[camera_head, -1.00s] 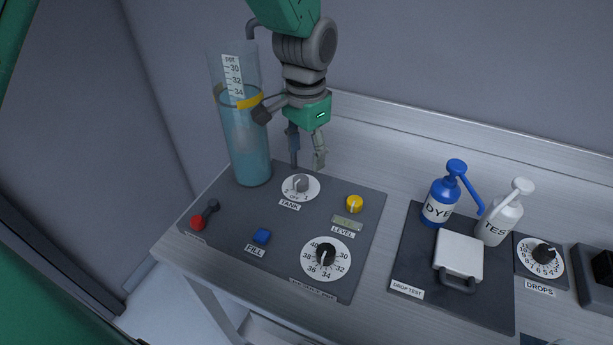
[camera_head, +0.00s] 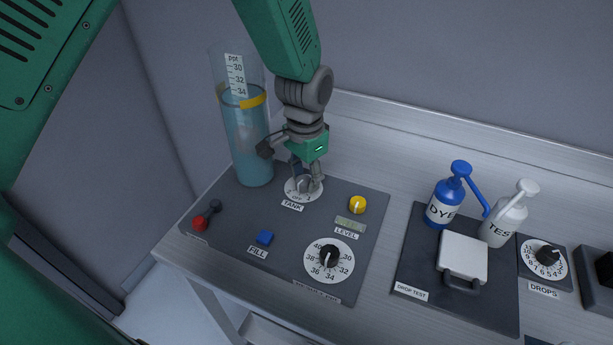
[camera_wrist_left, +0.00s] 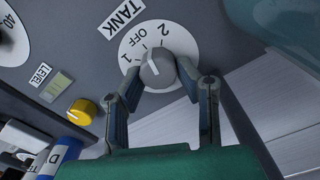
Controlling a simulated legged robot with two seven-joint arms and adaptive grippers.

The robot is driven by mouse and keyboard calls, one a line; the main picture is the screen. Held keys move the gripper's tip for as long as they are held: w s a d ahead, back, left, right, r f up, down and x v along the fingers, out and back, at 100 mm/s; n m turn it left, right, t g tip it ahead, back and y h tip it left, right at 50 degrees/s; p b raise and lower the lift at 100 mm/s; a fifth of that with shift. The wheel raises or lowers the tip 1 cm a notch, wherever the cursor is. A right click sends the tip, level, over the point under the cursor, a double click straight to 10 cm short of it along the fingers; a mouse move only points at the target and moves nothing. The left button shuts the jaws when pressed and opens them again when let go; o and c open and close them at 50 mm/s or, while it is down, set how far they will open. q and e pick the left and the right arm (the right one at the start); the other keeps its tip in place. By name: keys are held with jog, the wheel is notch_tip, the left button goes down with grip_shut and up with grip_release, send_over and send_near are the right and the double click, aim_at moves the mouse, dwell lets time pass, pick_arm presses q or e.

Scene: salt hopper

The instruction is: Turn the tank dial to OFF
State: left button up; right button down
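The tank dial (camera_head: 290,194) is a white disc with a grey knob, above the TANK label on the dark panel. In the left wrist view the knob (camera_wrist_left: 157,68) has a white pointer line, and the disc (camera_wrist_left: 180,42) reads 1, OFF and 2. The pointer tilts toward the 1 and OFF side; its exact setting is hard to tell. My left gripper (camera_head: 308,182) is down at the dial, its fingers apart on either side of the knob. Firm contact is not visible. In the head view the fingers partly hide the knob. My right gripper is not in view.
A clear tank of blue water (camera_head: 250,145) stands close left of my gripper. The panel also holds a red-tipped lever (camera_head: 199,223), blue FILL button (camera_head: 264,237), yellow knob (camera_head: 357,204) and black salinity dial (camera_head: 329,257). Dye (camera_head: 443,207) and test (camera_head: 501,222) bottles stand right.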

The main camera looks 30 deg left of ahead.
pick_arm(q)
jog(key=shift+s+a+f, duration=0.1)
jog(key=shift+s+a, duration=0.05)
jog(key=shift+s, duration=0.05)
jog(key=shift+d+n+p, duration=0.2)
jog(key=shift+n+p, duration=0.6)
jog(key=shift+p, duration=0.25)
jog(key=shift+a+n, duration=0.1)
jog(key=shift+n, duration=0.4)
grip_shut()
grip_release()
jog(key=o, duration=1.1)
